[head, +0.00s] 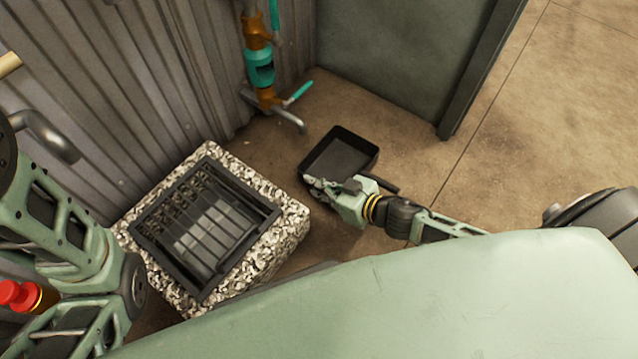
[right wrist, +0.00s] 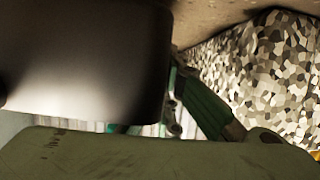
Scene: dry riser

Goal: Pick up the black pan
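The black pan (head: 345,152) is a square, shallow, dark pan right of the stone-edged drain in the head view. The other finger is hidden, so I cannot tell whether the gripper grips the pan. My left arm shows at the left; its gripper is out of view.
A speckled stone block (head: 290,222) with a black grate (head: 205,228) stands left of the pan. A pipe with a teal valve (head: 260,68) and a spout runs down the corrugated wall behind. A dark panel (head: 400,55) stands behind. The floor at right is clear.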

